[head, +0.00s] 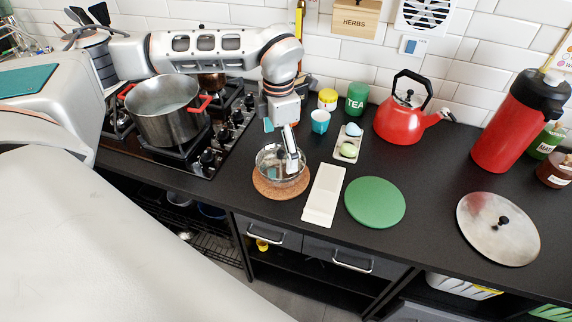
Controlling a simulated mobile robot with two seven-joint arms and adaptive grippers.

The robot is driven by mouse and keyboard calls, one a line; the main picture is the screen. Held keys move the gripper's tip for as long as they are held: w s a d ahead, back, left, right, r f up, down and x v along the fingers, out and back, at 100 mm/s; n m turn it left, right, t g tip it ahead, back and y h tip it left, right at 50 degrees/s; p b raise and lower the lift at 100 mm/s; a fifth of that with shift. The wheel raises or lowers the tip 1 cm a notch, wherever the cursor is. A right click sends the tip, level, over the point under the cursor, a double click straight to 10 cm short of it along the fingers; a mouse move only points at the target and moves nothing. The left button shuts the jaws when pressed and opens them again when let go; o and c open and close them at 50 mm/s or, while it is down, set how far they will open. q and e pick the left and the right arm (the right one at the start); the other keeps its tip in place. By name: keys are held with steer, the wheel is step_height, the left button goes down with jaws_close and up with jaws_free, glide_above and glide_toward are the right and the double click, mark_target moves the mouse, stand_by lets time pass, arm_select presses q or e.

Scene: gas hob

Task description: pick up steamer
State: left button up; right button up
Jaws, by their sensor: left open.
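The steamer looks to be the small, shiny round basket (268,172) on the round cork mat (262,190) at the middle of the counter. My left gripper (291,163) points down from above, its fingers at the right part of the basket and overlapping it in the picture. The left gripper is open. I cannot tell whether a finger is inside the basket or touching its rim. The gripper hides part of the basket's right and far side. My right gripper is not in view.
A large pot (170,118) with red handles stands on the gas hob (212,150) at left. A white board (324,196), green disc (375,203) and lid (480,235) lie to the right. A cyan cup (320,122), egg tray (348,143) and red kettle (398,124) stand behind.

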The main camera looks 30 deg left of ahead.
mark_target(281, 158)
arm_select(q)
steer(key=shift+s+f, duration=0.25)
steer(key=shift+f, duration=0.45)
steer(key=f, duration=0.5)
steer(key=shift+w+d, duration=0.15)
steer(key=shift+w, duration=0.05)
steer(key=c, duration=1.2)
